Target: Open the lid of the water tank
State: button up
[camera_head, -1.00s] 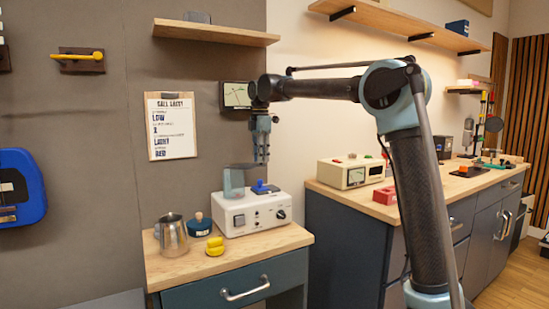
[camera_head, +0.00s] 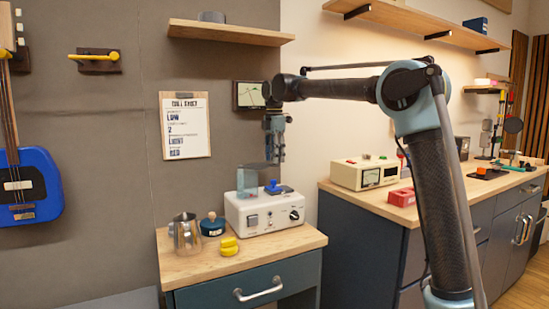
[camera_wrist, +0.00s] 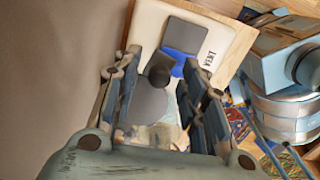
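The water tank (camera_head: 247,179) is a small translucent pale-blue vessel at the back left of a white machine (camera_head: 263,211). A thin grey plate (camera_head: 256,166), apparently its lid, lies level at the tank's top and reaches past it to the right. The wrist view shows a rounded grey plate (camera_wrist: 145,104) and a dark round knob (camera_wrist: 158,76). My gripper (camera_head: 274,160) points down just above the machine. In the wrist view my gripper (camera_wrist: 160,68) has its fingers spread either side of the knob, with gaps. Contact with the plate is unclear.
A blue knob (camera_head: 273,187) stands on the machine right of the tank. A steel jug (camera_head: 186,234), a dark teal pot (camera_head: 212,225) and a yellow object (camera_head: 229,246) sit in front on the wooden top (camera_head: 190,266). A grey wall stands close behind.

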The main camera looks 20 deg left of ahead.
notch_tip(320, 180, up, 12)
dwell(0.7)
jog(key=shift+w, duration=0.1)
